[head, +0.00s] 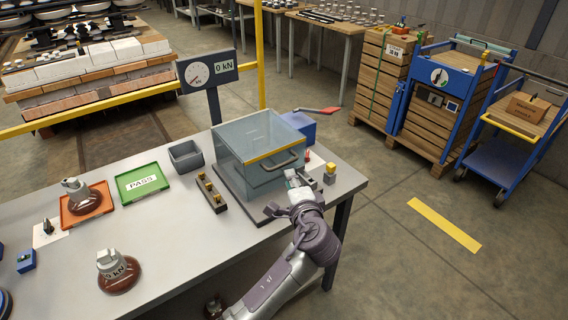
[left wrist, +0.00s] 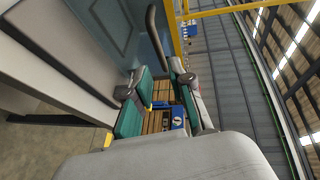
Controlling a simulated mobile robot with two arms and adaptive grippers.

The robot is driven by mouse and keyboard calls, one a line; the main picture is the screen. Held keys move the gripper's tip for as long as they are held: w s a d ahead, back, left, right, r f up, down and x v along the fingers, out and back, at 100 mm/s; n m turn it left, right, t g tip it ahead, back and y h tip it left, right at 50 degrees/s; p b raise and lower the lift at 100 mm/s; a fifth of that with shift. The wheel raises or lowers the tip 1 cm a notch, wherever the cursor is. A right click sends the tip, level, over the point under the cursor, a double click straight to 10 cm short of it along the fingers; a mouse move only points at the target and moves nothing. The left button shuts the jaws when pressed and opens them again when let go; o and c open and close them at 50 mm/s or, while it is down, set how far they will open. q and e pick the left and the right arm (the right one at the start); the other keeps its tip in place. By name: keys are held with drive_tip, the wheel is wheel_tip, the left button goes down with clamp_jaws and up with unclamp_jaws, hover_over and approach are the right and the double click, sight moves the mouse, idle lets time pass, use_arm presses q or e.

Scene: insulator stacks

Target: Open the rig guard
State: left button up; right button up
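The rig guard (head: 258,145) is a clear bluish box with a yellow front edge and a dark bar handle (head: 279,161). It stands closed over its dark base on the grey table. My left gripper (head: 294,180) is just in front of and below the handle's right end. In the left wrist view, its two teal-padded fingers (left wrist: 158,92) are apart with a clear gap between them. The handle (left wrist: 155,35) shows just past the fingertips, not gripped; whether it touches a finger I cannot tell. My right gripper is not in view.
On the table (head: 165,240), a grey bin (head: 186,156), a block with brass pieces (head: 212,193), a green PASS tray (head: 142,183) and an orange tray (head: 72,219) lie left of the rig. A yellow-topped block (head: 330,173) is close right of my gripper. A gauge (head: 207,72) stands behind.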

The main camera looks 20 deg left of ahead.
sight(284, 164)
use_arm(q)
drive_tip(key=x, duration=0.9)
drive_tip(key=shift+w+a+f+p, duration=0.1)
drive_tip(key=shift+w+p, duration=0.05)
drive_tip(key=shift+p, duration=0.2)
clamp_jaws()
